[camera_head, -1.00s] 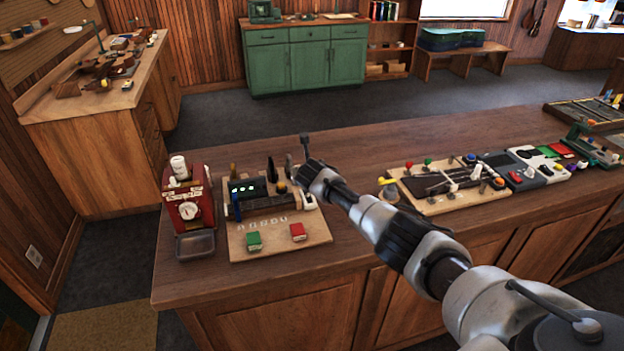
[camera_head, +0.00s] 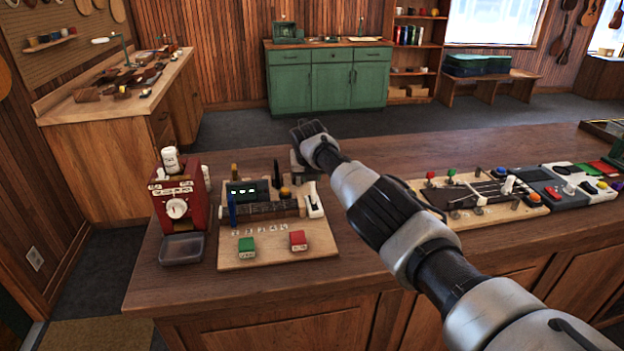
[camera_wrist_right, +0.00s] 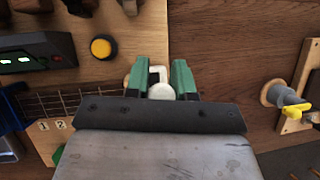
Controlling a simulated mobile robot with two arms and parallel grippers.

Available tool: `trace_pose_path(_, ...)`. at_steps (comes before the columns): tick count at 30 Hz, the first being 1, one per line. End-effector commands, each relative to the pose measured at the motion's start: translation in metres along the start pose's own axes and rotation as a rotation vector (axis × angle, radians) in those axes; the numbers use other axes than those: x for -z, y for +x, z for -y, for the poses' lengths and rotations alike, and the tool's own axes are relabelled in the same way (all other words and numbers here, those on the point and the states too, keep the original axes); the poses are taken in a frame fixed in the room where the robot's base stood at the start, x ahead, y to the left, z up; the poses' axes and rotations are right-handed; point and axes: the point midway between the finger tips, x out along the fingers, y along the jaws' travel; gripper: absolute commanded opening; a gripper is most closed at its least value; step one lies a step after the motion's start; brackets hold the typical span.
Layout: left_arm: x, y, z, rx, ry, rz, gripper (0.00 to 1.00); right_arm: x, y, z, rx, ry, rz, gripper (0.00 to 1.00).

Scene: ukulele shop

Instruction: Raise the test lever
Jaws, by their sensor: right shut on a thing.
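The wooden test board (camera_head: 275,262) lies on the counter with a dark display box, a fretted neck piece and green and red buttons. The white lever (camera_head: 314,205) stands at its right edge. In the right wrist view the same lever (camera_wrist_right: 161,88) is between the green fingertips of my right gripper (camera_wrist_right: 158,76), which is shut on it. In the head view my right arm reaches over the counter to the board's back right corner, with its wrist (camera_head: 318,147) above the lever; the fingertips are hard to make out there. My left gripper is not in view.
A red machine with a dial (camera_head: 178,205) and a grey tray (camera_head: 182,249) stand left of the board. A yellow button (camera_wrist_right: 101,48) is close left of my fingers. Another board with knobs (camera_head: 480,197) lies to the right. Bare counter lies between the boards.

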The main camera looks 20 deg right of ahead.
Motion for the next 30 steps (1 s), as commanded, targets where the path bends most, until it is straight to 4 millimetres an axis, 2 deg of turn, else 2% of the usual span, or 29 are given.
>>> trace_pose_path(12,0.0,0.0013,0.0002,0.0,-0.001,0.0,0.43,0.0004,-0.0001,0.0008,0.002,-0.001,-0.008,0.0)
trace_pose_path(13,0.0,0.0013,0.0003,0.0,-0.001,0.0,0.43,0.0004,-0.0001,0.0009,0.002,-0.001,-0.008,0.25)
trace_pose_path(18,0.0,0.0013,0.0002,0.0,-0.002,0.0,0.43,0.0004,0.0,0.0006,0.002,-0.001,-0.007,0.49)
trace_pose_path(30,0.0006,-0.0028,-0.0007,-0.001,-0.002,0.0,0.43,-0.0004,-0.0041,0.0001,0.0,-0.001,-0.006,0.49)
